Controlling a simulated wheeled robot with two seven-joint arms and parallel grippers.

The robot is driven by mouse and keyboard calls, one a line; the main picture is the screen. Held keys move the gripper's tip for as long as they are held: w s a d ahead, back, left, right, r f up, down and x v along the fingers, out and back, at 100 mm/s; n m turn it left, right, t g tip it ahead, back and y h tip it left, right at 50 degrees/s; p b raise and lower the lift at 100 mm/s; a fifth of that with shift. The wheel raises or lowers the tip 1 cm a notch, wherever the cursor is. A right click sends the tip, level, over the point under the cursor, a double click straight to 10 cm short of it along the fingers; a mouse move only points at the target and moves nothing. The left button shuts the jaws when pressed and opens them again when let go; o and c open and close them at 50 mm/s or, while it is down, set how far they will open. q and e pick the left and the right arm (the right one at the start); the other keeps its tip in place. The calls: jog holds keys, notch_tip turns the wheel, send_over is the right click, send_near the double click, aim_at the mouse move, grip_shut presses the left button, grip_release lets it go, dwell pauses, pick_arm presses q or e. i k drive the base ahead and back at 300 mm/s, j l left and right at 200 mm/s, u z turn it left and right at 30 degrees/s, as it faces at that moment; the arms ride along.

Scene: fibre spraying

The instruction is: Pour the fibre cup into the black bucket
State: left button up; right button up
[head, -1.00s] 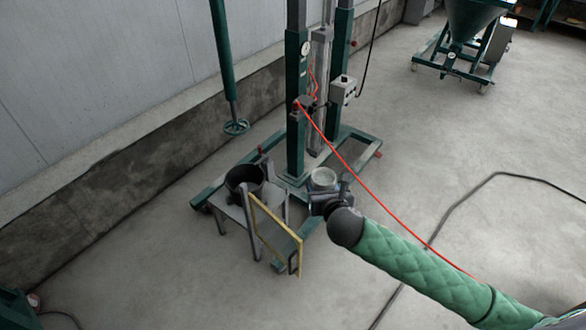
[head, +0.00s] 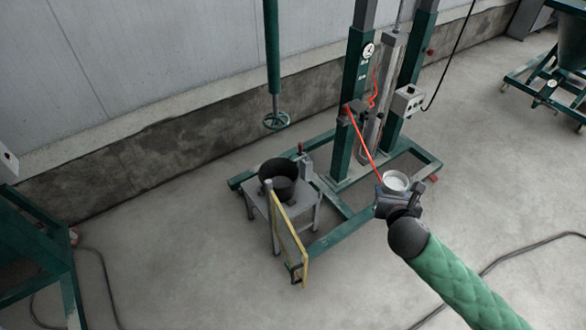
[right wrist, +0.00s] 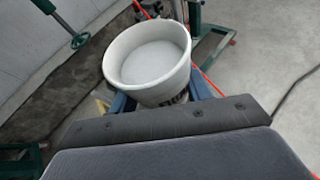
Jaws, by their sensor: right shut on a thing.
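The fibre cup (head: 396,182) is a white round cup with pale content inside. My right gripper (head: 392,196) is shut on it and holds it upright, to the right of the small stand in the head view. In the right wrist view the cup (right wrist: 150,58) fills the upper middle, with white content showing inside its rim. Blue finger parts show at both sides of its lower body. The black bucket (head: 268,176) stands on a small grey table, left of the cup and apart from it. A smaller dark round shape shows inside the bucket. My left gripper is not in view.
The grey table (head: 306,206) has a yellow-edged panel (head: 289,236) at its front. Behind stands a green column frame (head: 355,100) with a gauge and a red hose. A green pole with a handwheel (head: 276,120) hangs left. Open floor lies in front.

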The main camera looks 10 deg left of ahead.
aim_at(284, 175)
jog(key=i+l, duration=0.1)
jog(key=l, duration=0.25)
jog(key=i+l+u, duration=0.1)
jog(key=l, duration=0.25)
jog(key=i+l, duration=0.15)
jog(key=l, duration=0.2)
jog(key=u, duration=1.7)
